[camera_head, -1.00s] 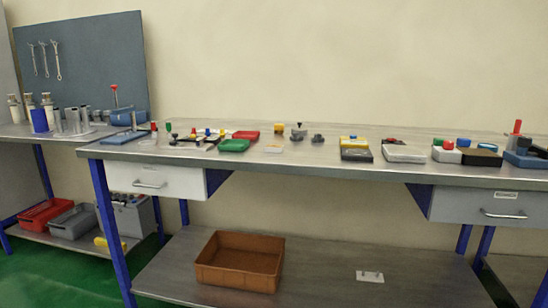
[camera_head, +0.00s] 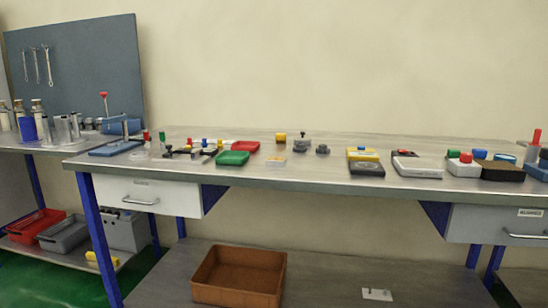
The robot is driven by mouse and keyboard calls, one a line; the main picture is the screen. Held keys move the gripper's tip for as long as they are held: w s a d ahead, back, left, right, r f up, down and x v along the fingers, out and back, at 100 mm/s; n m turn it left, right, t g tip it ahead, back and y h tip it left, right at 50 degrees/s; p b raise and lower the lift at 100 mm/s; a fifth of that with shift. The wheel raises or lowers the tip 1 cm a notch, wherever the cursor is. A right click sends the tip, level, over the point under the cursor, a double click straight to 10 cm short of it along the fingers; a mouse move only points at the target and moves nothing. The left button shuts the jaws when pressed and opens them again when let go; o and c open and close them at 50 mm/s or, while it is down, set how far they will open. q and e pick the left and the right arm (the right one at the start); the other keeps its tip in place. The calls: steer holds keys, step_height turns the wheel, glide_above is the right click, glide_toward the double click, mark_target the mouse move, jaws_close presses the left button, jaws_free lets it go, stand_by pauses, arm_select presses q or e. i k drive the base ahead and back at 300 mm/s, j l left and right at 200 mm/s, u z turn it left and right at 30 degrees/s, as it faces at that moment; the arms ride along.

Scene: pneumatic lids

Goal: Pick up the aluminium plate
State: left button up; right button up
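A small pale plate (camera_head: 377,294) with two short upright pins lies flat on the lower shelf, right of the brown crate. It may be the aluminium plate, but its metal cannot be made out from here. On the workbench top, a pale grey plate-like piece (camera_head: 417,167) lies on a dark base with a small red and yellow part on it; its material is also unclear. Neither of my grippers shows in the head view.
The steel workbench (camera_head: 330,180) carries green (camera_head: 232,158) and red (camera_head: 246,147) trays and several small blocks. A brown crate (camera_head: 215,290) stands on the lower shelf (camera_head: 330,270). Blue legs and two drawers (camera_head: 140,195) bound the front. A side bench with cylinders is left.

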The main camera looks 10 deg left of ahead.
mark_target(274, 160)
steer(key=i+j, duration=0.2)
steer(key=i, duration=0.2)
steer(key=i+j, duration=0.2)
steer(key=i, duration=0.2)
steer(key=i+j, duration=0.2)
steer(key=i, duration=0.25)
